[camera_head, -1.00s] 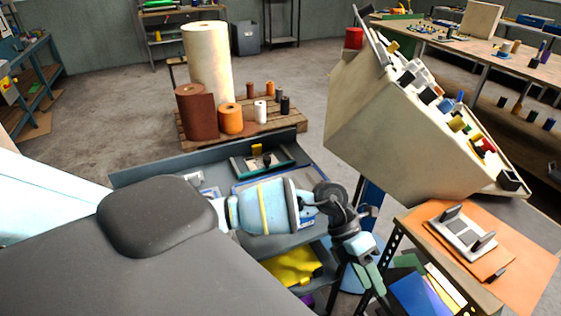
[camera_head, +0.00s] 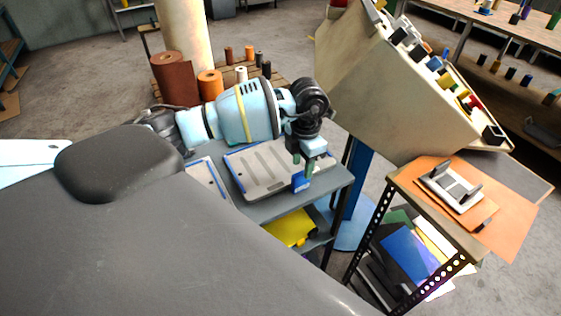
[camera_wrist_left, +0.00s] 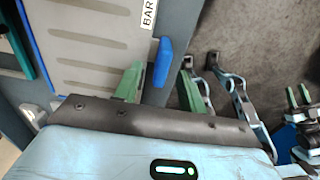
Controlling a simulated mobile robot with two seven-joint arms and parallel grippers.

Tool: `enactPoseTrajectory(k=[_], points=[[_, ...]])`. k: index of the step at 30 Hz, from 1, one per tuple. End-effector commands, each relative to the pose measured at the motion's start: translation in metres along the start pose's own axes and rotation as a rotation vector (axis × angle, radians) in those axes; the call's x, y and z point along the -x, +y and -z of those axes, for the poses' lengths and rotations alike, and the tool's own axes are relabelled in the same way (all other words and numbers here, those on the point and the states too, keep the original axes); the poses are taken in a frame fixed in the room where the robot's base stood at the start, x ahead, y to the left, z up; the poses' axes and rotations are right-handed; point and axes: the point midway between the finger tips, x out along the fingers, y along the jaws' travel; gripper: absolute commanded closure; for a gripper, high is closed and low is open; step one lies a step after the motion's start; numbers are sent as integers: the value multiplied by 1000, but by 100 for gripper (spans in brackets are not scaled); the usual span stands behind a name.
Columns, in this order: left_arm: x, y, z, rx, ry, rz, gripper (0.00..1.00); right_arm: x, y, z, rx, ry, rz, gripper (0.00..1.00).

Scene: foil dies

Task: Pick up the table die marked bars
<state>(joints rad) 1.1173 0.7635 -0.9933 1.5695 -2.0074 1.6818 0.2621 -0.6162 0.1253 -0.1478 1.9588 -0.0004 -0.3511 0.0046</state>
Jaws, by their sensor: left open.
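The die marked bars is a grey grooved plate (camera_head: 250,170) with blue edges, lying on the cart. In the left wrist view, its plate (camera_wrist_left: 95,50) carries a white label (camera_wrist_left: 148,12) reading "BAR", cut off by the frame. A blue handle (camera_head: 301,182) stands at its near right end. The handle (camera_wrist_left: 163,60) also shows in the wrist view. My left gripper (camera_head: 308,163) points down over that end, open. Its green fingers (camera_wrist_left: 161,85) appear on either side of the handle; contact cannot be told. A small green-fingered part at the wrist view's right edge looks like my right gripper (camera_wrist_left: 298,98).
Another plate (camera_head: 207,180) lies left of the die on the grey cart (camera_head: 285,205). A yellow item (camera_head: 291,230) is on the lower shelf.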

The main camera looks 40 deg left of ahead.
Motion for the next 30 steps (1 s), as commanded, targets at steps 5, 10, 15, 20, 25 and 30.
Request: enactPoseTrajectory(k=[5, 10, 15, 20, 25, 30], points=[[-4, -1, 0, -1, -2, 1, 59, 0, 0, 3, -1, 5, 0, 64], [-26, -4, 3, -2, -3, 1, 59, 1, 1, 12, 2, 22, -2, 64], [-47, -4, 3, -1, -1, 2, 59, 0, 1, 10, 2, 21, -2, 64], [-52, -3, 3, -1, -3, 1, 59, 0, 1, 9, 2, 17, -2, 64], [-52, -3, 2, -1, -3, 1, 62, 0, 1, 8, 2, 16, -2, 64], [-52, -4, 2, -2, -3, 1, 84, 0, 1, 8, 2, 16, -2, 64]])
